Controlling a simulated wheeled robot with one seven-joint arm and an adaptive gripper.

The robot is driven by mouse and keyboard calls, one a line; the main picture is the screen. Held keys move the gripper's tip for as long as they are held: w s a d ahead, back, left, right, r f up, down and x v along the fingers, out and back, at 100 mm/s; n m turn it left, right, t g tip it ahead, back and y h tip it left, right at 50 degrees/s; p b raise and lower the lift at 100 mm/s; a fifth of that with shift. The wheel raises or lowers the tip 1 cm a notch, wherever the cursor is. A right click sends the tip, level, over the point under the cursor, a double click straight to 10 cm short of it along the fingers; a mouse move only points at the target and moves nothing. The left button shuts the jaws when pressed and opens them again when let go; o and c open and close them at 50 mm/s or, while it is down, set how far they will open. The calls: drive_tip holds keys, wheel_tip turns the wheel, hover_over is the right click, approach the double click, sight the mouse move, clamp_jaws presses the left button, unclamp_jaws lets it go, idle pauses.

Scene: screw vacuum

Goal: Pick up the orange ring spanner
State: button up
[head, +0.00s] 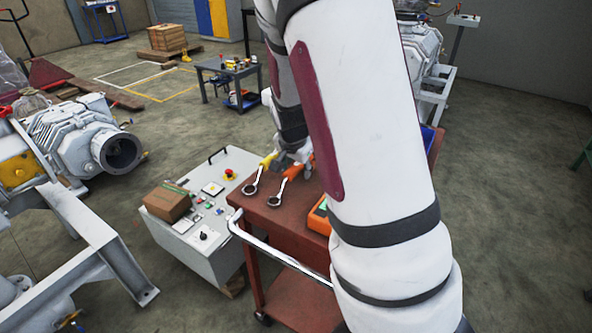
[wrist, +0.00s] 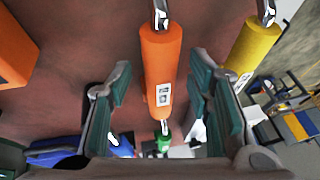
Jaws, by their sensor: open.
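The orange ring spanner (head: 283,188) lies on the brown top of a cart, its dark ring end toward the front edge. In the wrist view its orange handle (wrist: 160,75) lies between my two fingers, with a visible gap on each side. My gripper (wrist: 162,90) is open and empty above the handle; I cannot tell its exact height. In the head view my gripper (head: 293,158) is partly hidden by my arm. A yellow-handled ring spanner (head: 258,175) lies to the left; in the wrist view its yellow handle (wrist: 252,50) is beyond the right finger.
The cart top (head: 262,222) has a chrome handrail (head: 262,243). An orange device (head: 319,217) lies partly behind my arm. Its orange edge shows in the wrist view (wrist: 15,50). A grey control box (head: 200,215) with a cardboard box (head: 168,202) stands to the left.

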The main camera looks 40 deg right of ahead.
drive_tip(key=shift+w+d+f, duration=0.2)
drive_tip(key=shift+f, duration=0.4)
clamp_jaws()
wheel_tip(320, 180, up, 10)
drive_tip(key=shift+r+p, duration=0.1)
drive_tip(key=shift+p, duration=0.5)
